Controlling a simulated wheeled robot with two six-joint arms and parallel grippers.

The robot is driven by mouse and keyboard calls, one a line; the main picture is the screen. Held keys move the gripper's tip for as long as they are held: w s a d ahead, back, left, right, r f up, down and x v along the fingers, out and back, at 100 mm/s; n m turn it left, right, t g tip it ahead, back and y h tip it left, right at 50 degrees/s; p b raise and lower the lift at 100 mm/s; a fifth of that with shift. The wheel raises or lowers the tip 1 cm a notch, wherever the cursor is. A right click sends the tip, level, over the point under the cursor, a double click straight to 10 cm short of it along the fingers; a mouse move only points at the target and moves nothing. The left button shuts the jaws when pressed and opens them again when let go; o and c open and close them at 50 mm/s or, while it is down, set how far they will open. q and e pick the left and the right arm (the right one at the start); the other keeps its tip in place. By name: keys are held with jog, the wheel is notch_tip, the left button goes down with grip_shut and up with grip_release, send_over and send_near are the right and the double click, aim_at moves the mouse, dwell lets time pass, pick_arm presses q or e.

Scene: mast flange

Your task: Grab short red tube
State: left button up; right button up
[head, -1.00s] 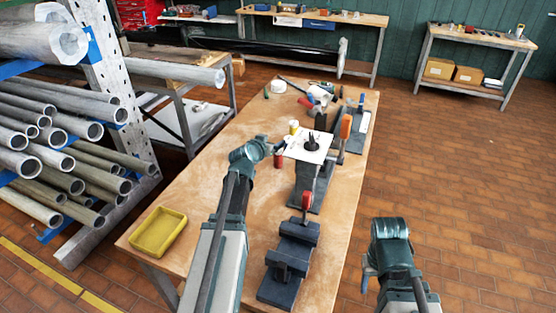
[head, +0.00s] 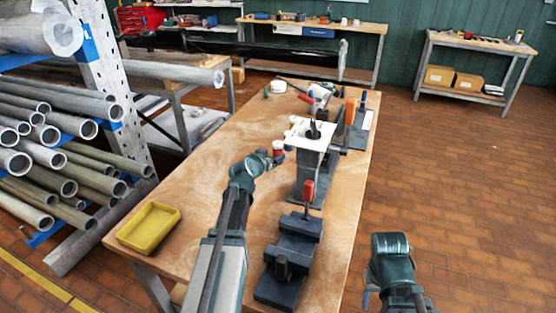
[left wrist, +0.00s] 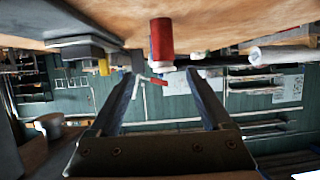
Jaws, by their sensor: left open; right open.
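The short red tube (left wrist: 161,38) stands on the wooden table with a pale end. In the left wrist view, where the table is at the top, it lies centred between the lines of the two fingers, just past their tips. In the head view the tube (head: 278,147) is small, right beside my left gripper (head: 274,159), and partly covered by it. My left gripper (left wrist: 162,78) is open, with nothing between its fingers. My right gripper (head: 369,290) is open, low at the right over the floor, clear of the table.
A vise (head: 289,256) with a red handle stands near the table's front. A stand with a white plate (head: 311,134) is right of the tube. A yellow tray (head: 149,229) lies at the front left. A pipe rack (head: 100,70) is left. The table's left-middle is clear.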

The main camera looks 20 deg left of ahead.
aim_at(278, 151)
pick_arm(q)
jog(key=shift+w, duration=0.1)
jog(key=b+x, duration=0.3)
jog(key=x, duration=0.5)
jog(key=shift+w+f, duration=0.1)
jog(key=shift+w, duration=0.15)
jog(key=shift+a+f+b+x, duration=0.2)
jog(key=shift+b+x, duration=0.55)
jog(key=shift+x, duration=0.6)
jog(key=shift+a+f+b+x, duration=0.1)
jog(key=shift+a+b+x, duration=0.1)
jog(key=shift+b+x, duration=0.85)
jog(key=shift+p, duration=0.35)
grip_shut()
